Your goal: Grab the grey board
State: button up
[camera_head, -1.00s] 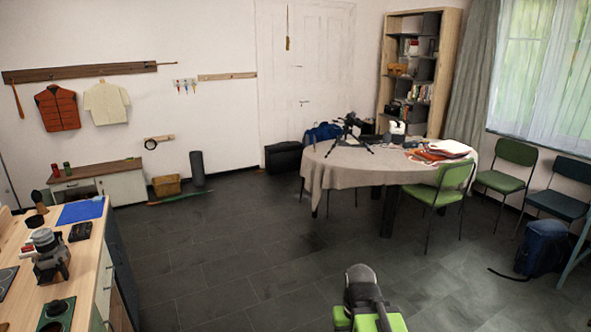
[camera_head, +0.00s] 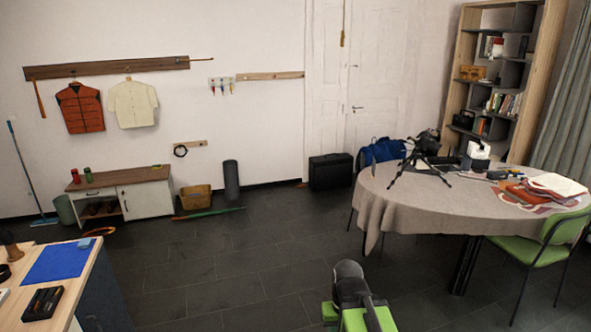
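I cannot clearly make out a grey board in this view. The round table (camera_head: 400,208) with a beige cloth stands at the right. On it are a black tripod (camera_head: 422,160), a small white and dark device (camera_head: 477,155), and folded red and white cloths (camera_head: 545,190). Small dark items lie flat behind the tripod, too small to identify. My arm, green and dark grey, shows at the bottom centre. My gripper (camera_head: 348,272) is above the floor, well short of the table, and its fingers cannot be told apart.
A green chair (camera_head: 545,245) stands at the table's front right. A wooden counter (camera_head: 95,270) with a blue mat is at the lower left. A black case (camera_head: 330,171), a grey roll (camera_head: 231,180) and a basket (camera_head: 196,198) line the back wall. The dark floor (camera_head: 230,260) between is clear.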

aim_at(372, 176)
jog(key=u, duration=0.1)
jog(key=i, duration=5.05)
jog(key=z, duration=0.2)
